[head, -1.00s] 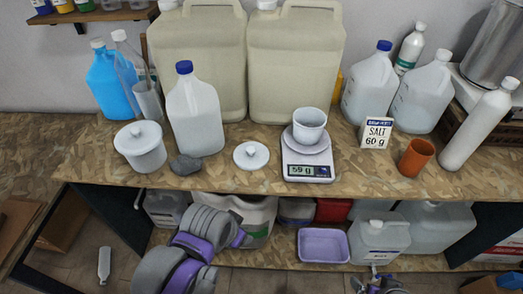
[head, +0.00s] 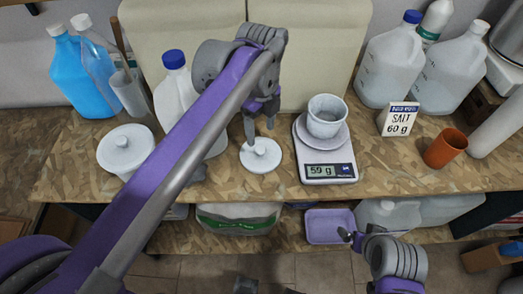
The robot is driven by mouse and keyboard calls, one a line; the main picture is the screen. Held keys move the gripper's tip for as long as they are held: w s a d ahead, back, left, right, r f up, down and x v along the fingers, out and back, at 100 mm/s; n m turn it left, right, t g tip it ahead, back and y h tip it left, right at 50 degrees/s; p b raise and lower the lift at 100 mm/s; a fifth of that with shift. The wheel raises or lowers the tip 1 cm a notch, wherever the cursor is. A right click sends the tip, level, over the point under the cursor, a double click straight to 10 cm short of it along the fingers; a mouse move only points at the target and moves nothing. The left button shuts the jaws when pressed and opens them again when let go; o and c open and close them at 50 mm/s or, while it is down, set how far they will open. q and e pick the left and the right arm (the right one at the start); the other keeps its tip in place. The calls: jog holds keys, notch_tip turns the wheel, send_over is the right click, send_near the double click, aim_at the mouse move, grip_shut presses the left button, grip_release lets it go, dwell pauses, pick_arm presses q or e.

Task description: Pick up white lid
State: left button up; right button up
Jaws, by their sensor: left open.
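A round white lid with a knob (head: 260,160) lies flat on the bench, left of the scale. My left gripper (head: 260,128) points down just above it, with its fingers apart and the knob showing just below the fingertips. I cannot tell whether the fingertips touch the knob. My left arm crosses the view from lower left and hides part of the white jug behind. My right gripper (head: 350,238) is low, in front of the lower shelf, with its two fingertips apart and nothing between them.
A white lidded pot (head: 120,147) stands left of my arm. The scale (head: 325,171) reads 59 g and bears a white cup (head: 326,115). A salt card (head: 398,119) and an orange cup (head: 445,148) stand to the right. A tall white jug (head: 173,95) stands behind the arm.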

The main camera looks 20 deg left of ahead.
aim_at(261, 148)
pick_arm(q)
notch_tip(261, 148, down, 7)
jog(key=shift+w+r, duration=0.1)
dwell(0.3)
grip_shut()
